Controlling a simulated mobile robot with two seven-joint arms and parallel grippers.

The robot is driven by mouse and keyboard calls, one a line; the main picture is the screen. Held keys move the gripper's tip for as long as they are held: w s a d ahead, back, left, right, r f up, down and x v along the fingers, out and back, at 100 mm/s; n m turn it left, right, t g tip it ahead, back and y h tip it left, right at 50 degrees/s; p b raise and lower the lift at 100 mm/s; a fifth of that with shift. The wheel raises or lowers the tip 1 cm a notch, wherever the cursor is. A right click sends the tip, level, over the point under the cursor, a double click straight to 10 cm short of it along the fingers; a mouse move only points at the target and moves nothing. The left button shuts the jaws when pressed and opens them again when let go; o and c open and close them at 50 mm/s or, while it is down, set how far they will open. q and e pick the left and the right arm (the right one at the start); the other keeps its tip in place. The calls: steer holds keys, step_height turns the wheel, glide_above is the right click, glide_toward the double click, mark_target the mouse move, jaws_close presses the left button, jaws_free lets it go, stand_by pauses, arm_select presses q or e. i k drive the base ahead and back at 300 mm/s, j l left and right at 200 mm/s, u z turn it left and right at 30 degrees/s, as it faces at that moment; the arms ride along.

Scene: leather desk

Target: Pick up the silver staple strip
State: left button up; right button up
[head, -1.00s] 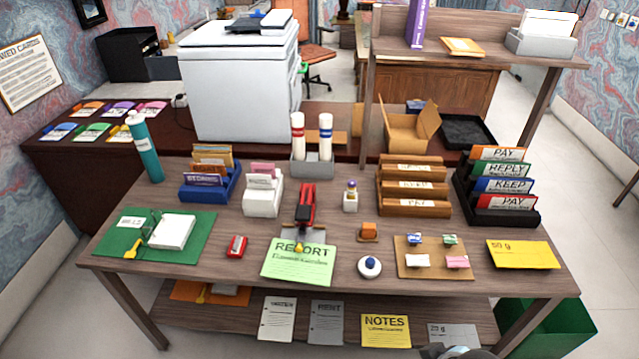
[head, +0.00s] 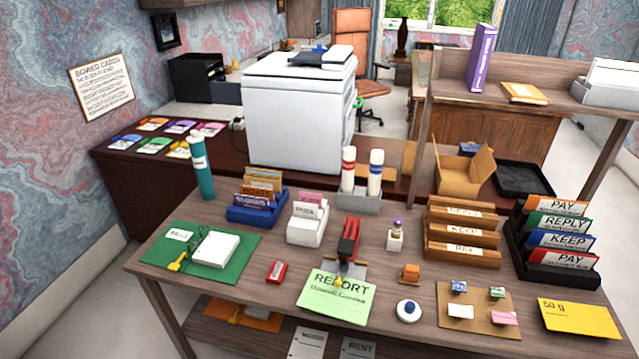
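I cannot make out a separate silver staple strip in the head view. A red and black stapler (head: 349,240) stands near the middle of the desk (head: 232,283), behind a green REPORT sheet (head: 337,298). A grey metallic part (head: 358,269) shows at the stapler's front end; I cannot tell what it is. A small red object with a pale top (head: 277,272) lies left of the sheet. Neither of my grippers is in view.
Card holders, including a blue one (head: 257,209) and a white one (head: 307,226), line the back. A glue-stick holder (head: 360,200), a wooden rack (head: 463,250) and a black file rack (head: 555,262) stand there too. Bare wood shows at the front left.

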mark_target(277, 270)
steer(key=i+j+z, duration=0.1)
steer(key=i+j, duration=0.5)
steer(key=i, duration=0.15)
